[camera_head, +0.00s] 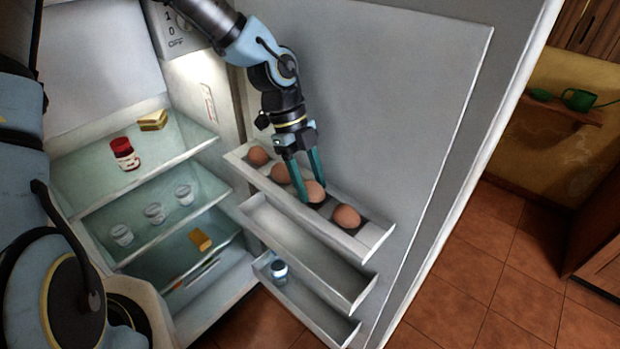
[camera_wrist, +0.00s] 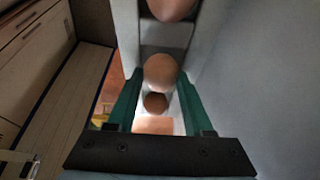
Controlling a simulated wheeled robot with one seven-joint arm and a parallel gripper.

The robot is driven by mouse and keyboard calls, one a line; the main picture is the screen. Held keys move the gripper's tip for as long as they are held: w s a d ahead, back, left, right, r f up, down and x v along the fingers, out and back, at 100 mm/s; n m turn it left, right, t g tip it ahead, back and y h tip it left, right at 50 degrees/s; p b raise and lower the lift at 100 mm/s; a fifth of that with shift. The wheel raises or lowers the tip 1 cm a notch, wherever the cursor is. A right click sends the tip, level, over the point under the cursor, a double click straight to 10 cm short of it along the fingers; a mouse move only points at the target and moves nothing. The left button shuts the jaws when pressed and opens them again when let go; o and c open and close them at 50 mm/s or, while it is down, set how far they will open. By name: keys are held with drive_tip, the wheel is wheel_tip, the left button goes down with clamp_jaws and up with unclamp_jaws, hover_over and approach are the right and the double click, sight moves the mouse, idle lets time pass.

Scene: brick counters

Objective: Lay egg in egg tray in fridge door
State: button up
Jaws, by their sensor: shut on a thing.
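The egg tray (camera_head: 372,240) is the top shelf on the inside of the open fridge door. My gripper (camera_head: 312,183) points down over it, its two green fingers closed around a brown egg (camera_head: 314,195) at the tray. Whether this egg bears on the tray floor cannot be told. Two more eggs (camera_head: 258,155) (camera_head: 281,173) lie to its left and another egg (camera_head: 346,216) to its right. In the wrist view my gripper (camera_wrist: 159,76) has an egg (camera_wrist: 160,69) between its fingertips, with one egg (camera_wrist: 171,8) above and another (camera_wrist: 155,103) below it in the picture.
Two lower door shelves hang below; the middle one (camera_head: 300,244) looks empty and the bottom one holds a small jar (camera_head: 279,271). Fridge shelves at left hold a red-lidded jar (camera_head: 124,154), a sandwich-like item (camera_head: 152,120) and glass cups (camera_head: 154,213). The door panel (camera_head: 390,90) stands close behind my gripper.

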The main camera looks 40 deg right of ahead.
drive_tip(key=shift+a+f+b, duration=0.2)
drive_tip(key=shift+f+b, duration=0.15)
drive_tip(key=shift+f, duration=0.3)
drive_tip(key=o, duration=0.9)
drive_tip(key=shift+s+a+f, duration=0.1)
drive_tip(key=shift+a+f, duration=0.05)
drive_tip(key=shift+f, duration=0.05)
drive_tip(key=shift+r, duration=0.4)
drive_tip(key=d+b+v, duration=0.1)
drive_tip(key=v, duration=1.1)
drive_tip(key=shift+a+r, duration=0.2)
drive_tip(key=shift+r, duration=0.25)
